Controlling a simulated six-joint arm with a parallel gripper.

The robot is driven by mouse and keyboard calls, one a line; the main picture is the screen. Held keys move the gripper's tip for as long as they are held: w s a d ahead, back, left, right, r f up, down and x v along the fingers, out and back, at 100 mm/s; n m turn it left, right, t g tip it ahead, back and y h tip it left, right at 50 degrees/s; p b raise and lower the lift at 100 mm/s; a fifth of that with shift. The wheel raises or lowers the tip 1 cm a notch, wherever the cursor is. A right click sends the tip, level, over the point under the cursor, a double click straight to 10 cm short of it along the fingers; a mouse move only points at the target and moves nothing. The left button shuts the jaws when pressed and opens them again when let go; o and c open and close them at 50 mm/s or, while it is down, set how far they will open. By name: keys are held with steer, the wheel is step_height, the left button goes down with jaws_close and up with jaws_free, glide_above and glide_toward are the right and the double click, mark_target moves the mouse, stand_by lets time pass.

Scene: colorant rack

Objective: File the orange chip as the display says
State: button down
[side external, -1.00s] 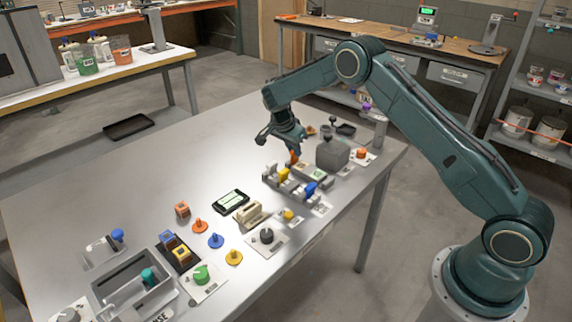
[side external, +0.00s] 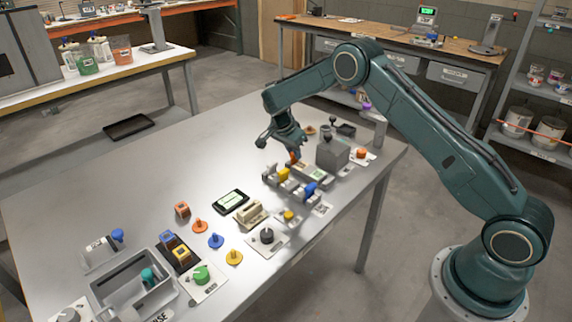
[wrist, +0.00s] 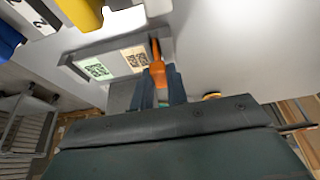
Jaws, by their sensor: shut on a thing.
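My gripper (side external: 291,150) is shut on the orange chip (side external: 294,158), low over the far part of the table. In the wrist view the chip (wrist: 158,72) stands between the two finger pads, and its thin end reaches the right end of a grey holder (wrist: 72,64). I cannot tell whether it is inside the holder or just over it. The holder carries a pale green and a cream card with square codes. A dark-framed display (side external: 231,201) with a pale green screen lies on the table; its text is too small to read.
Yellow (side external: 283,174) and blue (side external: 309,188) handled pieces stand close in front of my gripper. A grey box (side external: 332,154) with a black knob stands just right. Loose orange, blue and yellow knobbed pieces lie nearer the camera. The table's left back is clear.

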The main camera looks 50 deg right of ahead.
steer(key=c, duration=1)
jaws_free()
steer(key=shift+r, duration=0.15)
steer(key=shift+r, duration=3.35)
steer(key=shift+r, duration=0.1)
